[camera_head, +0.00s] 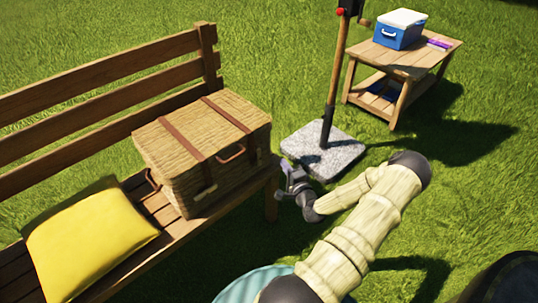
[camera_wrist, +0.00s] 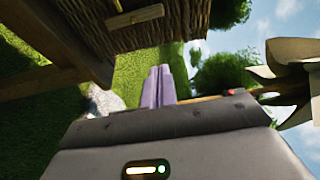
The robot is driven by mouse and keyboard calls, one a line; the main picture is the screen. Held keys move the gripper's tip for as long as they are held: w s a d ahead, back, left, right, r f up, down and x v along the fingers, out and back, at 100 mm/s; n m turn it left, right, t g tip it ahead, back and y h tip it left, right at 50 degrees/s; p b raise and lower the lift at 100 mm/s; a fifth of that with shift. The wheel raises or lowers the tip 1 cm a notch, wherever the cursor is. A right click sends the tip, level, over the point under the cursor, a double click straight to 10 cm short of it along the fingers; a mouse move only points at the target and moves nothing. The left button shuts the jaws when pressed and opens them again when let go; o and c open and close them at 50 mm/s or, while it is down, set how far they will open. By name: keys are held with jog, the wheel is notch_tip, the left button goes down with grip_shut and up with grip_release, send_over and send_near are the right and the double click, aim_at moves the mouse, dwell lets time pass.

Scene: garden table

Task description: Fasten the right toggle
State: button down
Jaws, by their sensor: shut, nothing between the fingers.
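A closed wicker hamper (camera_head: 165,150) with two brown straps sits on the wooden bench. One pale wooden toggle (camera_head: 206,191) shows low on its front, near the left strap; the right toggle's place is hard to make out from the head. My gripper (camera_head: 284,172) is just beyond the hamper's right front corner, above the grass. In the wrist view the shut, empty fingers (camera_wrist: 161,80) point up the picture, apart from the wicker wall (camera_wrist: 165,22). A pale wooden bar (camera_wrist: 135,17), which looks like a toggle, lies above and left of the fingertips. Whether it is fastened I cannot tell.
A yellow cushion (camera_head: 88,240) lies on the bench (camera_head: 150,262) left of the hamper. A brown handle (camera_head: 232,153) sticks out from the hamper's front. A pole's stone base (camera_head: 325,160) stands close behind my gripper. A side table (camera_head: 425,62) holds a blue cooler (camera_head: 397,35).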

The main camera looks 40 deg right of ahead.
aim_at(259, 157)
jog(key=b+x, duration=0.1)
jog(key=x, duration=0.8)
jog(key=shift+w+d+b, duration=0.1)
jog(key=shift+w+b, duration=0.3)
jog(key=shift+w+a, duration=0.1)
jog(key=shift+a, duration=1.85)
jog(key=shift+s, duration=0.2)
